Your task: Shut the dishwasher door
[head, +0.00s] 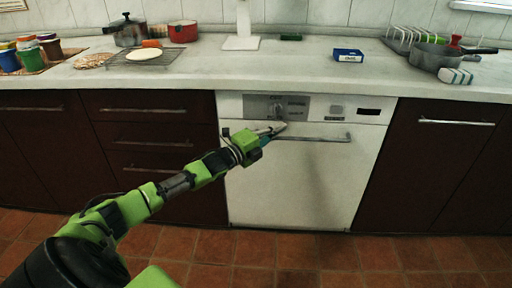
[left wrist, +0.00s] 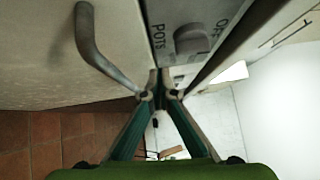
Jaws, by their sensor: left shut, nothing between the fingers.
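The white dishwasher door (head: 290,185) stands upright, in line with the dark cabinet fronts, and looks closed. Its metal bar handle (head: 312,138) runs across the upper part. A control panel (head: 350,108) with a knob is above the handle. My left gripper (head: 282,127) is shut and empty, in front of the panel's lower edge near the left end of the handle. In the left wrist view, my left gripper's fingertips (left wrist: 160,92) meet beside the control knob (left wrist: 192,39), and the handle (left wrist: 98,55) is to their left. I cannot tell whether the fingers touch the door. My right gripper is out of view.
Dark cabinets and drawers (head: 150,125) flank the dishwasher. The pale counter (head: 270,65) above holds pots, a wire rack, a blue box (head: 348,56) and a grey pan (head: 438,56). The tiled floor (head: 290,252) before the dishwasher is clear apart from my arm.

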